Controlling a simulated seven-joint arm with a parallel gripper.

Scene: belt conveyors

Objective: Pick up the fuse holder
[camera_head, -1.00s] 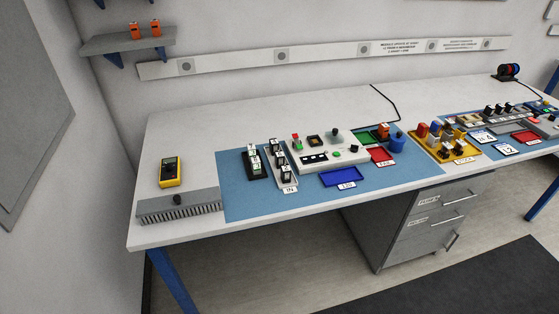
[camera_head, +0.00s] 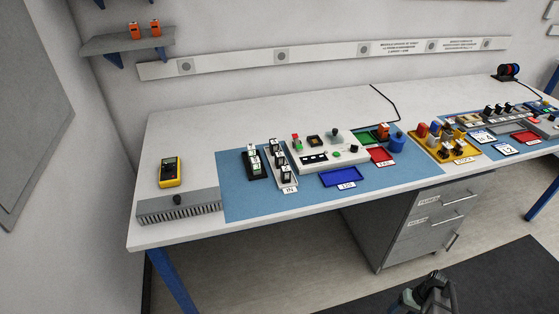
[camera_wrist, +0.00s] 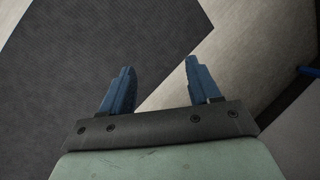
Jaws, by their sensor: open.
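My gripper (camera_wrist: 158,82) shows two blue fingers spread apart in the wrist view, with nothing between them. In the head view my gripper (camera_head: 432,290) is at the bottom edge, low in front of the bench and over the dark mat. I cannot tell for sure which object is the fuse holder. Small black-and-white modules (camera_head: 280,162) stand in the tray marked IN, and similar ones (camera_head: 255,160) stand in a black rack to its left. They are too small to identify. My gripper is far from all of them.
The white bench (camera_head: 200,120) carries a grey test panel (camera_head: 325,150), a blue tray (camera_head: 342,177), a red tray (camera_head: 381,156), a yellow stock tray (camera_head: 447,150) and a yellow meter (camera_head: 171,172). A drawer cabinet (camera_head: 425,222) stands under the bench. The floor mat (camera_wrist: 80,60) is clear.

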